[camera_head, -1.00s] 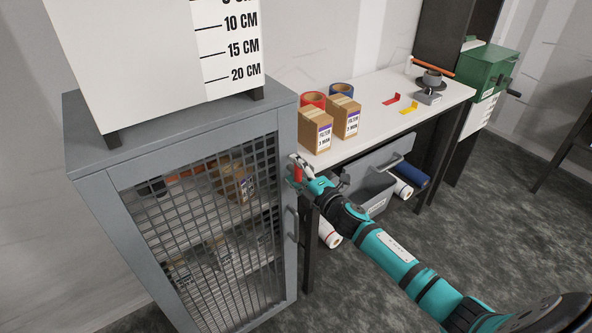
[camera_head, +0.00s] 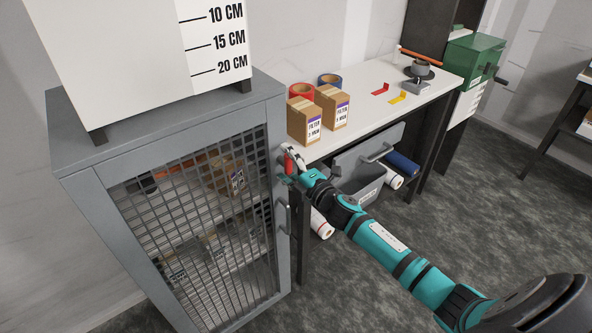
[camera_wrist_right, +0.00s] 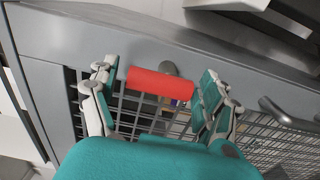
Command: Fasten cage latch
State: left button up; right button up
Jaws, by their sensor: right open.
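The cage is a grey cabinet (camera_head: 95,205) with a mesh door (camera_head: 205,235), which sits in or close against its frame. The latch has a red handle (camera_head: 289,162) at the upper right edge of the door front. My right gripper (camera_head: 291,160) is at this handle and partly hides it. In the right wrist view, the red latch handle (camera_wrist_right: 160,84) lies crosswise between the two spread fingers of the right gripper (camera_wrist_right: 155,78). The fingers are open, with one beside each end of the handle; contact is not clear. My left gripper is not in view.
A grey pull handle (camera_head: 283,217) is on the door below the latch. A white bench (camera_head: 365,85) with filter boxes (camera_head: 304,120) stands right of the cage. A grey drawer or bin (camera_head: 360,160) sits under it. The floor (camera_head: 480,190) at right is clear.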

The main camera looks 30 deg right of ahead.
jog(key=s+d, duration=0.2)
jog(key=s, duration=0.9)
jog(key=shift+s, duration=0.2)
jog(key=s+d+f+m+g+h, duration=0.1)
jog(key=s+d+f+m+g, duration=0.15)
jog(key=f, duration=0.75)
jog(key=s+d+f+m+g+h, duration=0.15)
jog(key=f+m, duration=0.25)
jog(key=f, duration=0.6)
jog(key=s+a+f+m+g+h, duration=0.1)
jog(key=s+f+m+g, duration=0.1)
jog(key=s+f, duration=0.45)
jog(key=s+a+f+m+g, duration=0.15)
jog(key=s+f, duration=0.25)
jog(key=f, duration=0.5)
jog(key=s+a+f+m+g, duration=0.2)
jog(key=s+f, duration=0.4)
jog(key=s, duration=0.4)
jog(key=s+a+f+m+g, duration=0.3)
jog(key=s+f, duration=0.3)
jog(key=s, duration=0.4)
jog(key=s+a+f+m+g, duration=0.2)
jog(key=s+a+f+g, duration=0.2)
jog(key=s, duration=0.7)
notch_tip(320, 180, down, 2)
jog(key=shift+a+f+y, duration=0.1)
jog(key=shift+a+y, duration=0.25)
